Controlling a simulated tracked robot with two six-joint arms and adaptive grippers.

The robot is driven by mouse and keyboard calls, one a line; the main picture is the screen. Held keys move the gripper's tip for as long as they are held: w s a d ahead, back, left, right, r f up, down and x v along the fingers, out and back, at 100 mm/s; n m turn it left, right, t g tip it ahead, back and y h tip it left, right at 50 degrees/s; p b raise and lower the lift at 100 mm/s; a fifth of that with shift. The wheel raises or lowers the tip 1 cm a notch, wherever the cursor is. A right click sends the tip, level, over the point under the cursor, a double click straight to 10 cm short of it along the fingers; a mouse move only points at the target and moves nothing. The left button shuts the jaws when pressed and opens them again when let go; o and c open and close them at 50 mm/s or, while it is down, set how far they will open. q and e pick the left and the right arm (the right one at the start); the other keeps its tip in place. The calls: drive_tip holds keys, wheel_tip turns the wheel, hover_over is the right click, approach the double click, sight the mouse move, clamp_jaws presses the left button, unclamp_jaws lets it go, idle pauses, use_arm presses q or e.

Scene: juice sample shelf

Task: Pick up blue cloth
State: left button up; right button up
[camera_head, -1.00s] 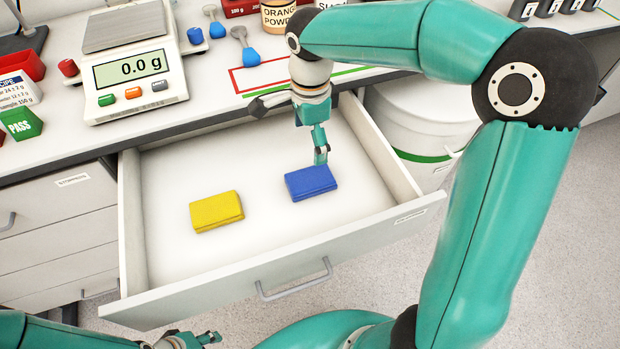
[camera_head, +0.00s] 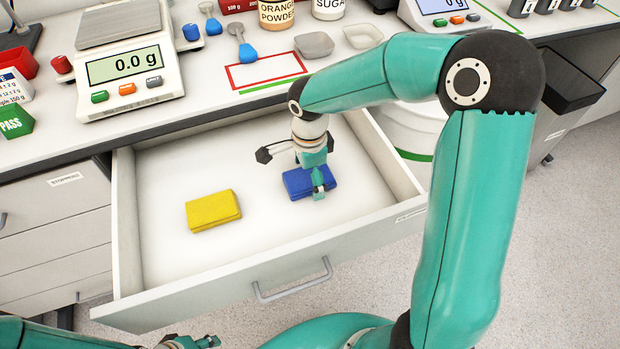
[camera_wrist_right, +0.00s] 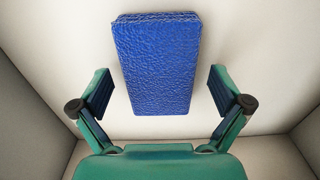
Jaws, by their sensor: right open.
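The blue cloth (camera_head: 297,184) is a folded rectangular block lying on the floor of the open white drawer, on its right side. My right gripper (camera_head: 312,184) is above it and hides part of it in the head view. In the right wrist view the blue cloth (camera_wrist_right: 157,65) shows in the middle, between the two spread fingers of the right gripper (camera_wrist_right: 158,92), with a gap on each side. The right gripper is open and empty. My left gripper (camera_head: 190,342) shows only in part at the bottom edge; its fingers are unclear.
A yellow cloth (camera_head: 213,210) lies left of the blue one in the drawer (camera_head: 160,265). The drawer's walls surround both cloths. A scale (camera_head: 125,70), scoops and jars stand on the bench behind. The drawer floor around the cloths is clear.

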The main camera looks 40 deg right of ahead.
drive_tip(key=c, duration=1.2)
drive_tip(key=shift+r, duration=0.1)
